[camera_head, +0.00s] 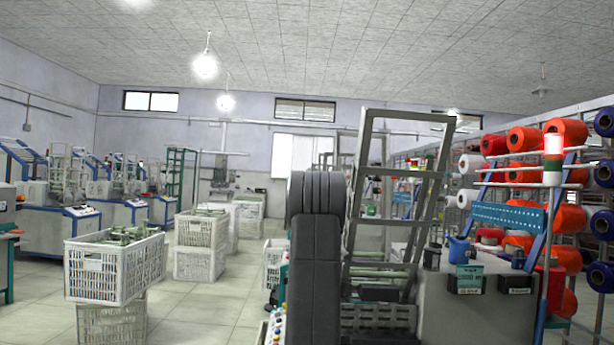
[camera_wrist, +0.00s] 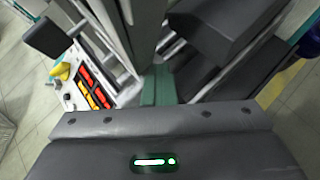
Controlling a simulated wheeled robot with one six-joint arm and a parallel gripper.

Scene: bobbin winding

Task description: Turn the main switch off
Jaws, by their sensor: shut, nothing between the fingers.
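A pale control panel (camera_wrist: 100,85) with rows of red and orange buttons shows left of centre in the wrist view. A yellow part (camera_wrist: 61,71), which looks like the main switch, sits at its left edge; its setting is too small to read. The panel's coloured buttons (camera_head: 277,326) also show at the bottom of the head view, partly hidden by my dark arm. My gripper (camera_wrist: 160,140) fills the bottom of the wrist view, shut and empty, with a green light on its body. The yellow part lies beyond it, up and left, apart from it.
A slanted grey machine frame (camera_head: 400,170) stands right of my arm. A rack of red and blue bobbins (camera_head: 565,134) is at the far right. White crates (camera_head: 115,268) stand at the left. Tiled floor (camera_head: 200,318) is clear between the crates and my arm.

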